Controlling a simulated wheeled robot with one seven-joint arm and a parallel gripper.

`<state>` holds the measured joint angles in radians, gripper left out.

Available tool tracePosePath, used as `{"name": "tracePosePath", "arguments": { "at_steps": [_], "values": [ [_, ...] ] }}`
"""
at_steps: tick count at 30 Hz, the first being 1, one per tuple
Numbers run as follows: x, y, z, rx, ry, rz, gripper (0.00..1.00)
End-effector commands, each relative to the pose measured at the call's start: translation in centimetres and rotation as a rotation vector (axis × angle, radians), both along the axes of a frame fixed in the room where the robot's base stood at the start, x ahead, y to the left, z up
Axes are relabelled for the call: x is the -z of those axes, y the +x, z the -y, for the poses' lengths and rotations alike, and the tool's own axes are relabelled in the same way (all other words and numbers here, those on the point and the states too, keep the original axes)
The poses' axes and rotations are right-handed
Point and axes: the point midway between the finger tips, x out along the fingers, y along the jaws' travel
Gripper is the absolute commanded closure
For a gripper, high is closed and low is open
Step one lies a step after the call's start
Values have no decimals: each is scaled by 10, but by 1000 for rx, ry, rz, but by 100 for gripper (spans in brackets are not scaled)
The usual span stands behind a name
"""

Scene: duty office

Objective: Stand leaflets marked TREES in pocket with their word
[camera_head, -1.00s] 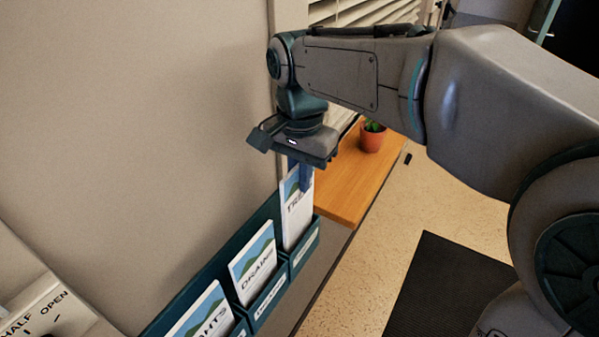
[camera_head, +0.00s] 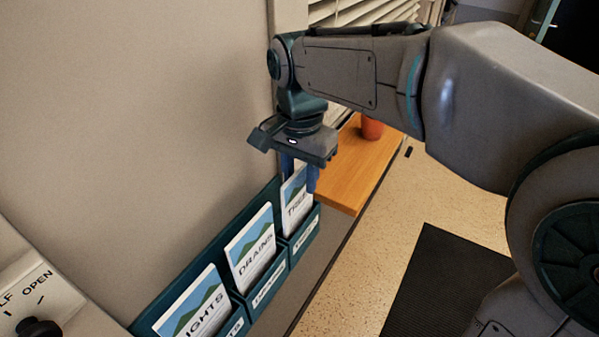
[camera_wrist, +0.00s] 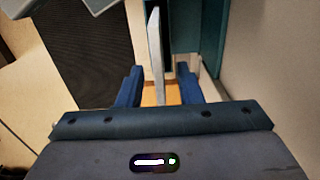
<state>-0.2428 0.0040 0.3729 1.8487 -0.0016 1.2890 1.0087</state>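A white leaflet with a green-hill picture and the letters "TREE" visible (camera_head: 296,208) stands in the right-hand pocket (camera_head: 306,237) of the dark green wall rack. The pocket's label is too small to read. My gripper (camera_head: 300,180) is open just above, its blue fingers spread around the leaflet's top. In the wrist view the leaflet (camera_wrist: 156,50) is seen edge-on between the fingers, with a gap on both sides. The end of its word is hidden by a finger.
A leaflet marked DRAINS (camera_head: 251,247) and one ending in "IGHTS" (camera_head: 197,308) stand in pockets to the left. A wooden ledge (camera_head: 348,180) with a red pot (camera_head: 371,128) is right of the rack. A panel with a dark knob (camera_head: 38,329) is at lower left.

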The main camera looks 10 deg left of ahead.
Motion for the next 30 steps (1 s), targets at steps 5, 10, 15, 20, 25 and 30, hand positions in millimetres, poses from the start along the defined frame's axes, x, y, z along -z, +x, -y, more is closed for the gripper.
{"name": "tracePosePath", "arguments": {
  "at_steps": [5,10,15,20,25,30],
  "values": [
    [0,0,0,0,0,0,68],
    [-11,1,-1,0,2,3,68],
    [-43,1,-1,0,3,4,68],
    [-81,1,-1,0,3,5,68],
    [-112,1,-1,0,2,3,68],
    [-131,0,-1,0,1,1,68]
  ]
}}
